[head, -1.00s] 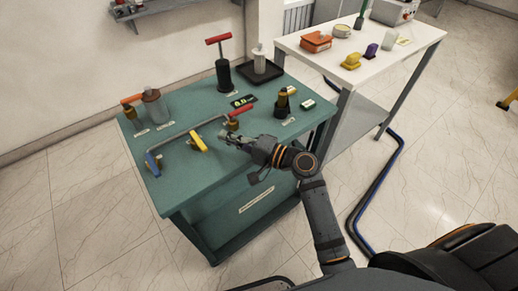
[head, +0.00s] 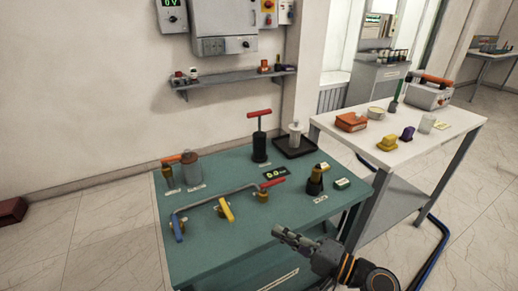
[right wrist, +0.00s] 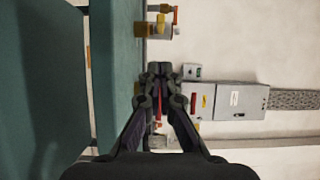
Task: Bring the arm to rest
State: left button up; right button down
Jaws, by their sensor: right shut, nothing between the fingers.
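My right gripper (head: 278,230) shows in the head view over the front right part of the green table (head: 215,250). It is shut and empty, and its fingers point left. In the right wrist view the gripper's fingers (right wrist: 158,75) are together with nothing between them. The table's green side fills the left of that view. My left gripper is not in view.
The green table bears a pipe with a blue handle (head: 177,228), a yellow handle (head: 226,209) and a red handle (head: 272,183). A black pump (head: 260,147) and a black tray (head: 296,152) stand behind. A white table (head: 345,141) stands at the right.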

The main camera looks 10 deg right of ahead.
jog(key=s+f+n+g+h, duration=0.5)
jog(key=f+n, duration=0.2)
jog(key=f, duration=0.4)
jog(key=s+d+f+n+g+h, duration=0.1)
jog(key=s+d+f+g+h, duration=0.15)
jog(key=d+f+h, duration=0.35)
jog(key=s+d+f+n+g+h, duration=0.1)
jog(key=s+d+h, duration=0.25)
jog(key=d, duration=0.45)
notch_tip(320, 180, down, 15)
jog(key=d+p, duration=0.2)
jog(key=p, duration=0.1)
jog(key=s+d+f+g+p, duration=0.15)
jog(key=s+f+p, duration=0.25)
jog(key=s+f, duration=0.6)
pick_arm(q)
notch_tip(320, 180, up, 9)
jog(key=p, duration=0.1)
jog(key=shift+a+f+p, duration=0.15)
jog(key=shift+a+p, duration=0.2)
jog(key=shift+p, duration=0.05)
pick_arm(e)
jog(key=s+f, duration=0.9)
jog(key=s, duration=0.3)
jog(key=shift+d+m+g, duration=0.3)
